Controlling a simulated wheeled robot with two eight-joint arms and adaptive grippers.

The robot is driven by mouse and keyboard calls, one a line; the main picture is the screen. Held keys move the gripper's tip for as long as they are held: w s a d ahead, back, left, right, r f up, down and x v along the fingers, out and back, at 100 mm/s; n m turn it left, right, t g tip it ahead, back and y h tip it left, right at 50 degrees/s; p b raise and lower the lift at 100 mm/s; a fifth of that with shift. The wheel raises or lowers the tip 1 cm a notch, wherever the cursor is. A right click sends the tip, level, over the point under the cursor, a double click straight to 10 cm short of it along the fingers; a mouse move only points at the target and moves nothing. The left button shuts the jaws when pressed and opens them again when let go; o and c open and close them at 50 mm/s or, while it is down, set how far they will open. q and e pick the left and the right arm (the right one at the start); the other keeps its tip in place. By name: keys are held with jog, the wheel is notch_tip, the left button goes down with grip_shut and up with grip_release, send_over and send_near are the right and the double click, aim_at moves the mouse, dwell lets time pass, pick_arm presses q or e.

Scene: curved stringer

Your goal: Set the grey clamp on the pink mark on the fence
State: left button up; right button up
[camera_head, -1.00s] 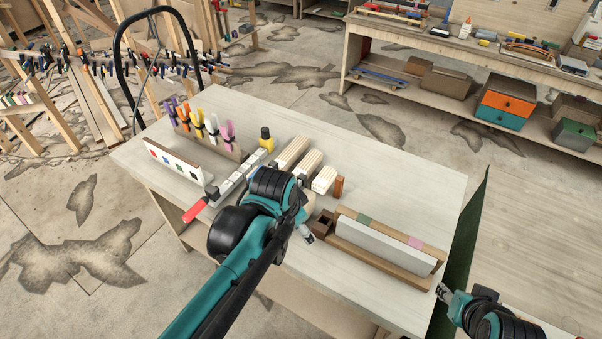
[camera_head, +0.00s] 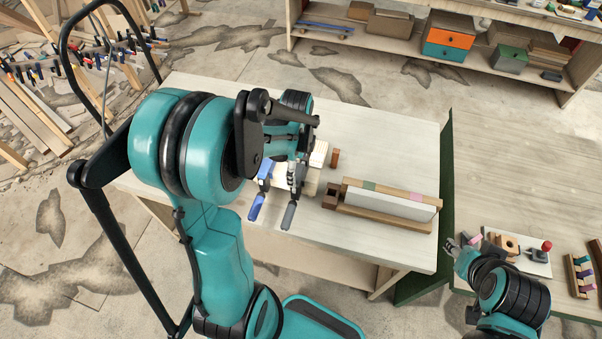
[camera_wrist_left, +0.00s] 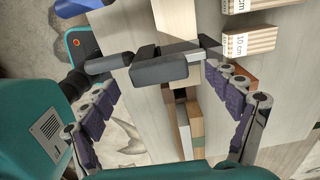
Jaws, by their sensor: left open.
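The grey clamp (camera_head: 290,214) is at the near edge of the table, with its dark grey handle pointing toward me. My left gripper (camera_head: 292,178) is at this clamp, partly hidden by its own arm. In the left wrist view the fingers of my left gripper (camera_wrist_left: 161,78) are spread, with the grey clamp (camera_wrist_left: 160,68) between their tips. The fence (camera_head: 385,214) is the wooden strip with a white board to the right. The pink mark (camera_head: 417,197) is near its right end, bare of any clamp. My right gripper (camera_head: 453,246) is off the table's right corner; its jaws are too small to read.
A blue clamp (camera_head: 257,206) is just left of the grey one. A green mark (camera_head: 369,185) is further left on the fence. A small brown block (camera_head: 335,158) stands behind the fence. The table (camera_head: 390,145) is clear at the back right.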

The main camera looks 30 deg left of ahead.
pick_arm(q)
jog(key=shift+f, duration=1.45)
jog(key=c, duration=2)
jog(key=shift+r, duration=0.15)
